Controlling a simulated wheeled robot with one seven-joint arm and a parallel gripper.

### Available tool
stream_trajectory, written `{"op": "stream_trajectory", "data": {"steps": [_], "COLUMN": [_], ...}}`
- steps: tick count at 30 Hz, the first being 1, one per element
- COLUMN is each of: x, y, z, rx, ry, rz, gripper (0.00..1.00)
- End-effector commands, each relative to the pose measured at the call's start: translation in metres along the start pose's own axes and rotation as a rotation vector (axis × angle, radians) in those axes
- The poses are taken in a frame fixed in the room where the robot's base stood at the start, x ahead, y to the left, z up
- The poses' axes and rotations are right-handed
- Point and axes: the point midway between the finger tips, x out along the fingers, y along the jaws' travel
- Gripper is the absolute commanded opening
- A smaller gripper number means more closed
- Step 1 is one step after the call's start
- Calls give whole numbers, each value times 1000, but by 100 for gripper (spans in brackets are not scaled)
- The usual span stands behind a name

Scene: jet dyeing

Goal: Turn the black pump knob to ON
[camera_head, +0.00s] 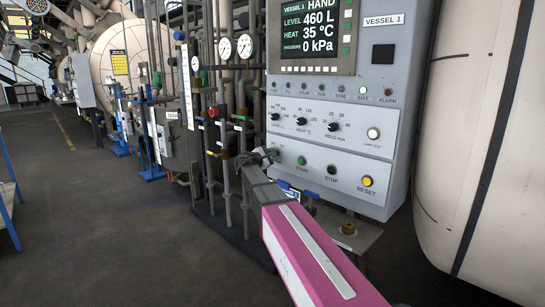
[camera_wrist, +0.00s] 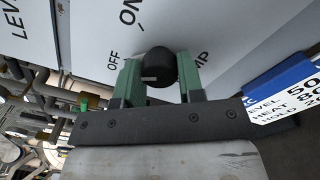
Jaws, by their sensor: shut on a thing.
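The black pump knob (camera_wrist: 162,67) is on the light grey panel in the wrist view. It is round and dark, with OFF printed to its upper left, ON further up, and PUMP partly hidden beside it. My gripper (camera_wrist: 158,72) has its two green fingers on either side of the knob and is shut on it. A small pale mark shows low on the knob's left side; which label the knob points to I cannot tell. In the head view my gripper (camera_head: 262,157) reaches the lower left edge of the control panel (camera_head: 350,178) and hides the knob.
Pipes and gauges (camera_head: 245,46) stand close on the left; a large pale vessel (camera_head: 480,130) is right. A blue-edged card (camera_wrist: 280,85) is near my gripper.

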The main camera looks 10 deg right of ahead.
Motion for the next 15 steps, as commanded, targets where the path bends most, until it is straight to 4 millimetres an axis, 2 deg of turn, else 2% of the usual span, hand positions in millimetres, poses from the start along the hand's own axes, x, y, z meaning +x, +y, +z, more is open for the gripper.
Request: {"op": "stream_trajectory", "data": {"steps": [15], "x": [0], "y": [0], "z": [0], "rx": [464], "ry": [-1], "rz": [-1], "gripper": [12]}}
